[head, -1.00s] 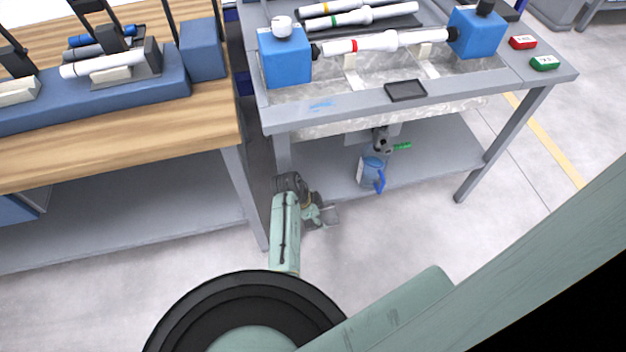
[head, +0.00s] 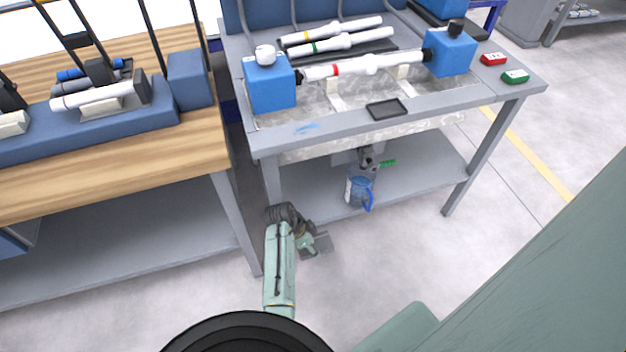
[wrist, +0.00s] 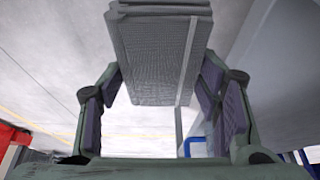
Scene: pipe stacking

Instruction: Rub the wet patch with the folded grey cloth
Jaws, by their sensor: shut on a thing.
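The folded grey cloth (wrist: 160,60) is in my gripper in the wrist view, its layered edge at the top of the picture. My gripper (wrist: 163,82) has a finger on each side of the cloth and is shut on it. In the head view my gripper (head: 308,240) is low, in front of the grey bench's left leg, with the cloth (head: 323,243) at its right, below bench-top height. A small light-blue smear (head: 306,128) lies on the bench's front rim, above and apart from the cloth. It may be the wet patch; I cannot tell for sure.
The grey bench (head: 350,127) carries a white pipe (head: 365,66) between two blue blocks. A black tray (head: 386,109) lies on its front rim, right of the smear. A blue jug (head: 360,192) stands on the lower shelf. A wooden-topped table (head: 130,150) is at left. Floor at right is clear.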

